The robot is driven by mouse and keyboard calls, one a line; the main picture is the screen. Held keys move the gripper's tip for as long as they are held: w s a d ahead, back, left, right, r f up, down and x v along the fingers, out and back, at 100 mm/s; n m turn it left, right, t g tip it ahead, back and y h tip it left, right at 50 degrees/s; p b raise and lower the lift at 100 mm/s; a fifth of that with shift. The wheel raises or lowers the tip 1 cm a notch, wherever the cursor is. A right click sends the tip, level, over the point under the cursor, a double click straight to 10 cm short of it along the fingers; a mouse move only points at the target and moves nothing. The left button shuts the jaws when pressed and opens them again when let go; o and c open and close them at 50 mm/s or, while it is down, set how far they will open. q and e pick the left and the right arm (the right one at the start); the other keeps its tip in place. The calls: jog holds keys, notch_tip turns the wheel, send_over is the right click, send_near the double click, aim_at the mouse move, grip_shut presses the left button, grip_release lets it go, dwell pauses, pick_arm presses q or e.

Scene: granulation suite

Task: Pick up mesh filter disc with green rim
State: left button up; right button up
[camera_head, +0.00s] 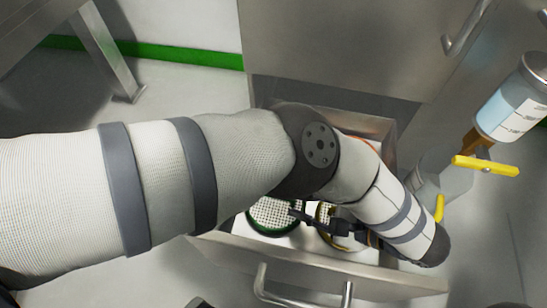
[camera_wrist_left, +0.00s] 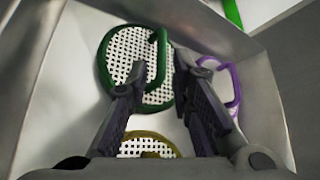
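The mesh filter disc with green rim (camera_head: 272,216) lies in an open drawer, partly covered by my left arm in the head view. In the left wrist view the green-rimmed disc (camera_wrist_left: 126,50) has white mesh and a green loop handle. My left gripper (camera_head: 295,213) is over the drawer beside the disc's right side. In the wrist view its fingers (camera_wrist_left: 160,68) are spread, with the green handle showing between them. Whether they touch the handle I cannot tell. My right gripper is not in view.
A yellow-rimmed disc (camera_wrist_left: 150,146) lies nearest the wrist camera and a purple-rimmed one (camera_wrist_left: 234,84) lies to the right. The metal drawer walls (camera_head: 330,271) stand close around. A bottle with bluish contents (camera_head: 510,105) and a yellow valve handle (camera_head: 486,166) are at the right.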

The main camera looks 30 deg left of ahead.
aim_at(282, 206)
pick_arm(q)
jog(key=p+x, duration=0.1)
jog(key=x, duration=0.4)
jog(key=shift+a+f, duration=0.1)
jog(key=shift+a, duration=0.15)
grip_shut()
